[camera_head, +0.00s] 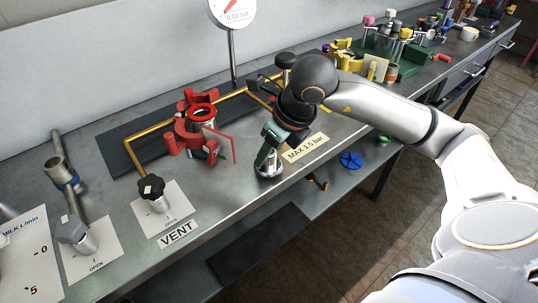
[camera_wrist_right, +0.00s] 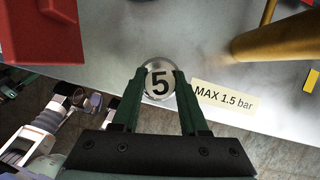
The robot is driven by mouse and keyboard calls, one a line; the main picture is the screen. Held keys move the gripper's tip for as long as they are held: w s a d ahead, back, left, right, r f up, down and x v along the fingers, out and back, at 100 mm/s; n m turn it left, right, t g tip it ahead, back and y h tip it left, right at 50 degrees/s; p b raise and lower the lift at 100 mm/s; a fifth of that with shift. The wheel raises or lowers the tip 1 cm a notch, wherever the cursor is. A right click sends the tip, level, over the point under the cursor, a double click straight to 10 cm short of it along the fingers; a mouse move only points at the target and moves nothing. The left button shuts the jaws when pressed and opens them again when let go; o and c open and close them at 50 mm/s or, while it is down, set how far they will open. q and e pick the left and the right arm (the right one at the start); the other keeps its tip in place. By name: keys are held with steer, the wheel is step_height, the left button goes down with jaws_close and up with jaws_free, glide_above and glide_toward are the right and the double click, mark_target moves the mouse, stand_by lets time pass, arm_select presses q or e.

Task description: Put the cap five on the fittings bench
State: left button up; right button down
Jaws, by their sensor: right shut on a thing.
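My right gripper (camera_head: 268,158) points down over the front part of the grey metal bench (camera_head: 225,190). In the right wrist view its two green fingers (camera_wrist_right: 158,90) are shut on cap five (camera_wrist_right: 158,83), a round silver cap with a black "5" on its top. The cap's silver side (camera_head: 268,171) shows below the fingers in the head view. It is upright, close to the bench's front edge; I cannot tell if it touches the top. My left gripper is not in view.
A red clamp fixture (camera_head: 200,135) stands left of the gripper, by a yellow pipe (camera_head: 127,152). The "MAX 1.5 bar" label (camera_head: 305,148) lies right of the cap. A black-knobbed valve (camera_head: 152,190) stands front left. A blue handwheel (camera_head: 351,160) sits below the bench edge.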

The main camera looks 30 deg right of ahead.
steer(key=shift+f, duration=0.5)
steer(key=shift+f, duration=0.1)
steer(key=c, duration=0.9)
jaws_free()
steer(key=shift+f, duration=0.15)
steer(key=o, duration=0.5)
steer(key=shift+c, duration=0.2)
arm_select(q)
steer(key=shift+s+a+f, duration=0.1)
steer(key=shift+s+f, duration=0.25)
